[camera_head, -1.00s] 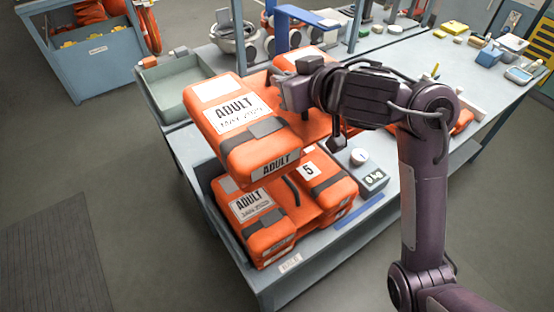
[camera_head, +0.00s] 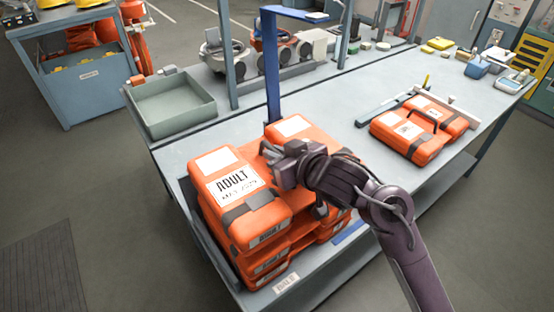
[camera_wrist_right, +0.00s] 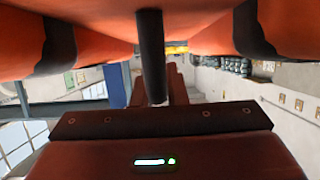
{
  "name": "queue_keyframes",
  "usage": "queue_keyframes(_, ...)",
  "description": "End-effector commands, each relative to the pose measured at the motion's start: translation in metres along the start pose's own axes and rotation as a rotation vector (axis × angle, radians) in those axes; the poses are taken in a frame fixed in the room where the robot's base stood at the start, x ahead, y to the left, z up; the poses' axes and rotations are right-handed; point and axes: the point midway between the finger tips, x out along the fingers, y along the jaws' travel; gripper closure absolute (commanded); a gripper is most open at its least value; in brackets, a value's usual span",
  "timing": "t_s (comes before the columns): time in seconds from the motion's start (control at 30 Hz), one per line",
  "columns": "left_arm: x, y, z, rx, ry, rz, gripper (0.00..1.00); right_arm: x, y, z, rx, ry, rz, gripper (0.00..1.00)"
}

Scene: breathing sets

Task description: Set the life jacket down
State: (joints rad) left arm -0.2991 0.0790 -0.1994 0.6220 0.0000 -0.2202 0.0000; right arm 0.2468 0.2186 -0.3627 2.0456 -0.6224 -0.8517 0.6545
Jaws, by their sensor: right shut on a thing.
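The orange life jacket (camera_head: 238,182), with a white ADULT label and grey straps, is level at the top of a stack of orange jackets (camera_head: 262,268) at the table's front left. Little or no gap shows beneath it, and I cannot tell whether its full weight rests there. My right gripper (camera_head: 272,156) is shut on the jacket's dark handle, between its two halves. In the right wrist view the handle (camera_wrist_right: 151,55) runs down into the fingers, with the orange underside overhead. My left gripper is not in view.
Another orange jacket (camera_head: 408,138) lies apart on the table (camera_head: 330,133) beside a ruler-like bar. A blue post (camera_head: 272,70) stands just behind the stack. A grey-green tray (camera_head: 172,112) is at back left. The middle of the table is clear.

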Motion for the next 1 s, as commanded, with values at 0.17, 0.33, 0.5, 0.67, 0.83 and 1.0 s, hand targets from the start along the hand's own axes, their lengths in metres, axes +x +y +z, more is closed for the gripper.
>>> queue_keyframes(0.17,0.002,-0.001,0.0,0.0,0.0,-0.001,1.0,0.003,0.0,0.008,-0.001,0.008,0.001,1.0)
queue_keyframes(0.33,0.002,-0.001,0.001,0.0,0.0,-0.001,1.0,0.003,0.0,0.007,-0.001,0.008,0.001,1.0)
queue_keyframes(0.5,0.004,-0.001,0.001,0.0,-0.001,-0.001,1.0,0.005,0.0,0.011,-0.001,0.007,0.001,1.0)
queue_keyframes(0.67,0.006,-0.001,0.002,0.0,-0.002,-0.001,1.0,0.007,0.0,0.016,-0.001,0.006,0.0,1.0)
queue_keyframes(0.83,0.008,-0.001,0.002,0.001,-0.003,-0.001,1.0,0.008,0.0,0.019,0.0,0.007,0.001,1.0)
queue_keyframes(1.0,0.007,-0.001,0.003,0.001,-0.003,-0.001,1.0,0.009,0.0,0.021,0.0,0.002,0.001,0.76)
